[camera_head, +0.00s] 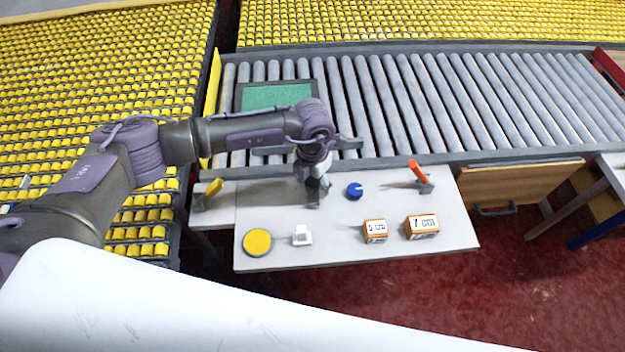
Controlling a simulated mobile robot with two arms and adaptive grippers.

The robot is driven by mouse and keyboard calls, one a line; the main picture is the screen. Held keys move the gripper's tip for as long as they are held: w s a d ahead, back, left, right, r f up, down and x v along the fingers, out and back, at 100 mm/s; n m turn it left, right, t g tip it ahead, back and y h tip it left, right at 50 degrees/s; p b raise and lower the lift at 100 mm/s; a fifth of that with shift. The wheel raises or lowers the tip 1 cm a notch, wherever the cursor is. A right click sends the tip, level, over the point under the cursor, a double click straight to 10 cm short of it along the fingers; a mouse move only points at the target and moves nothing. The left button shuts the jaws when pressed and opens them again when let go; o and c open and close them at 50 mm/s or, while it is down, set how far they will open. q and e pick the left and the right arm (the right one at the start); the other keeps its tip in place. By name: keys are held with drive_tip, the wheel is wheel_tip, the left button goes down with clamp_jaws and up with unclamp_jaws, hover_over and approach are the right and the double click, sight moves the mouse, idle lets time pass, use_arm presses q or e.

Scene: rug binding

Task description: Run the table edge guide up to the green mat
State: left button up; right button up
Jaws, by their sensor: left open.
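The green mat (275,95) lies in a dark frame on the grey rollers, near their left end. My left arm passes in front of its lower part. A short grey bar (349,143) shows beside my left wrist, at the near edge of the rollers. It may be the table edge guide, but I cannot tell for certain, and my wrist hides part of it. My left gripper (313,194) is open and points down over the white worktable, nearer to me than the mat. I cannot tell whether its fingertips touch the table. My right gripper is not in view.
The worktable (340,252) holds a blue knob (354,190), an orange lever (419,172), a yellow lever (213,187), a yellow disc (257,242), a white switch (302,236) and two orange labelled boxes (375,231), (421,226). A yellow rail (212,85) edges the rollers.

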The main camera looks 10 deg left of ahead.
use_arm(q)
drive_tip(key=shift+c, duration=0.6)
clamp_jaws()
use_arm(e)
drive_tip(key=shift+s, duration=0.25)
